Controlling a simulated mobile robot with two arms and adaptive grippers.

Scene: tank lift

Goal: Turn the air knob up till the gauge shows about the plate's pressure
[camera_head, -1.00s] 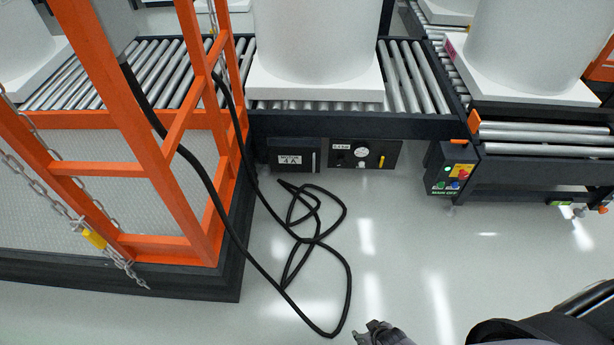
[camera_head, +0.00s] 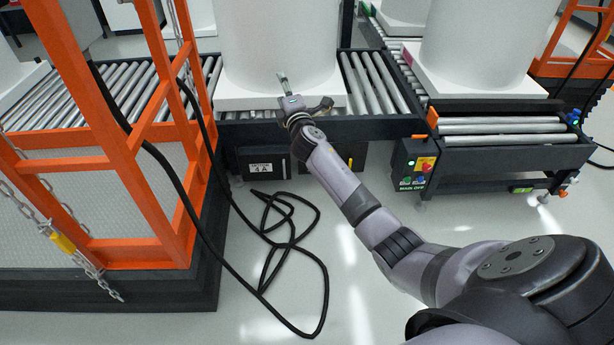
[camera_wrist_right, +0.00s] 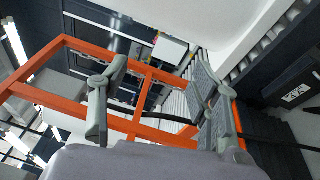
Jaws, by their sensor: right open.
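The dark air panel (camera_head: 357,152) under the roller conveyor is mostly hidden behind my right arm. Its gauge and knob cannot be seen now, so no reading shows; part of a yellow handle (camera_head: 350,162) is visible. My right gripper (camera_head: 305,91) is raised in front of the white tank's base at the conveyor's front edge, above the panel. In the right wrist view my right gripper (camera_wrist_right: 158,100) is open with nothing between its fingers. My left gripper is not in view.
A dark box labelled 4A (camera_head: 262,166) hangs left of the panel. An orange frame (camera_head: 130,150) with chains stands at left. A black hose (camera_head: 325,290) lies coiled on the floor. A button box (camera_head: 413,168) is at right. The floor in front is partly clear.

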